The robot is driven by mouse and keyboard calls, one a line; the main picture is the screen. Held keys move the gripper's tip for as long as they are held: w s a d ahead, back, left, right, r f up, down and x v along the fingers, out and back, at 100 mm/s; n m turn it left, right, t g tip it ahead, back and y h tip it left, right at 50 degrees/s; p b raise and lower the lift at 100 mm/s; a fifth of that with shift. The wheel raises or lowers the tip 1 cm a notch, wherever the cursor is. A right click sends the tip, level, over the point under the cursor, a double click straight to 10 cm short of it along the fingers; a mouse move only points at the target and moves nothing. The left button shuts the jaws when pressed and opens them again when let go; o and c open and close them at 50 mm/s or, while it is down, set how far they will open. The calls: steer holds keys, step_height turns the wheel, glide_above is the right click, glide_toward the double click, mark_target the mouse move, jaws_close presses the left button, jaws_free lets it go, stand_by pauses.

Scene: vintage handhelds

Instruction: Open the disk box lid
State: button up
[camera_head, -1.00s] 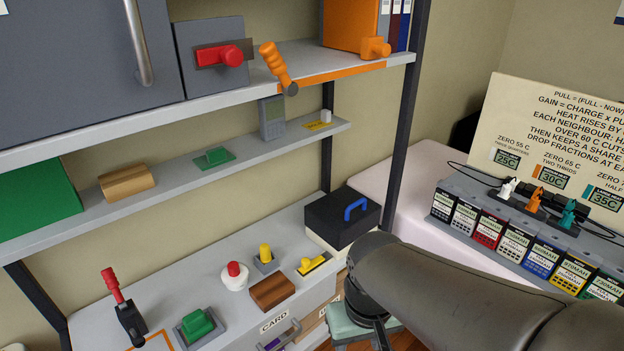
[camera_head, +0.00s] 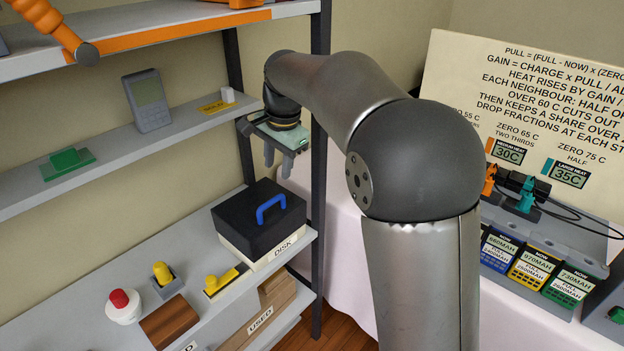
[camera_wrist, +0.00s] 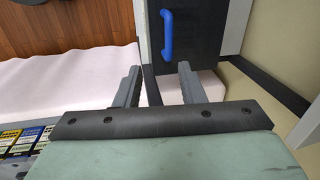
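The disk box (camera_head: 262,224) stands on the lower shelf at its right end. It has a pale base labelled DISK, a black lid (camera_head: 243,213) that looks shut, and a blue handle (camera_head: 270,207) on top. In the wrist view the blue handle (camera_wrist: 168,36) and dark lid (camera_wrist: 200,30) show beyond the fingers. My gripper (camera_head: 278,168) hangs above the box, near the shelf's right post, apart from the handle. Its two fingers are spread and nothing is between them; the wrist view shows the same of my gripper (camera_wrist: 158,82).
A dark shelf post (camera_head: 320,150) stands just right of the box. The middle shelf (camera_head: 120,148) with a grey handheld (camera_head: 147,100) is above left. Yellow and red pieces lie left of the box. A battery charger table (camera_head: 345,240) is at right.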

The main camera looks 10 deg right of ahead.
mark_target(273, 199)
steer(key=shift+m, duration=0.3)
steer(key=w+f, duration=0.1)
steer(key=f, duration=0.3)
steer(key=w+a+f, duration=0.1)
steer(key=f, duration=0.2)
steer(key=w+f, duration=0.1)
steer(key=f, duration=0.3)
steer(key=shift+w+a+f, duration=0.25)
steer(key=shift+a+f, duration=0.1)
steer(key=shift+c, duration=0.4)
steer(key=shift+r, duration=0.1)
jaws_close()
